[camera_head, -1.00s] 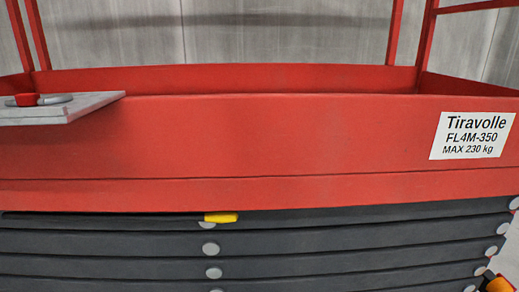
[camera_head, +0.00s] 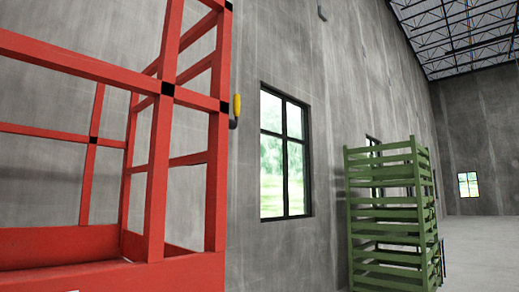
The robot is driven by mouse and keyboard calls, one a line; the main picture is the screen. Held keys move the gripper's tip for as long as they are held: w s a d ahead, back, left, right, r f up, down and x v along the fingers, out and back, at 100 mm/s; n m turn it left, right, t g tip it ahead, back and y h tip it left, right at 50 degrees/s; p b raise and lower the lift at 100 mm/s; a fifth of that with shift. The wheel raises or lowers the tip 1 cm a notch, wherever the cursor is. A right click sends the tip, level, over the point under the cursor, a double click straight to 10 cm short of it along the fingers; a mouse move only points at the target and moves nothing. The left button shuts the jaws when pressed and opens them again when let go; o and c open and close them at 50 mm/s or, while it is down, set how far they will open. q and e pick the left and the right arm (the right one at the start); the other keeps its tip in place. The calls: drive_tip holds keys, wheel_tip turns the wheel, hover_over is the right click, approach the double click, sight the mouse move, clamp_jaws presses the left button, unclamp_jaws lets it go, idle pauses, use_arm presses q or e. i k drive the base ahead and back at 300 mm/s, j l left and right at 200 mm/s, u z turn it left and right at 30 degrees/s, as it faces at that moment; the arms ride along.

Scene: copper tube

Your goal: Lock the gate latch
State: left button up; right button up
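A small yellow handle (camera_head: 237,105) with a dark bracket sits at the right side of the red corner post (camera_head: 217,160) of the lift's railing. It looks like the gate latch, but I cannot tell whether it is locked. The red railing (camera_head: 70,60) of the lift fills the left of the view, with black joint pieces on its bars. Neither of my grippers is in view.
The red platform wall (camera_head: 170,272) is at the lower left. A grey concrete wall (camera_head: 335,110) with a window (camera_head: 284,155) stands behind. A green slatted stack (camera_head: 385,215) stands at the right. Open floor (camera_head: 480,255) lies beyond it.

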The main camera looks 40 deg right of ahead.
sight(236, 102)
drive_tip(key=k+l+z, duration=0.2)
drive_tip(key=l, duration=0.75)
drive_tip(key=l+z, duration=0.15)
drive_tip(key=l, duration=0.75)
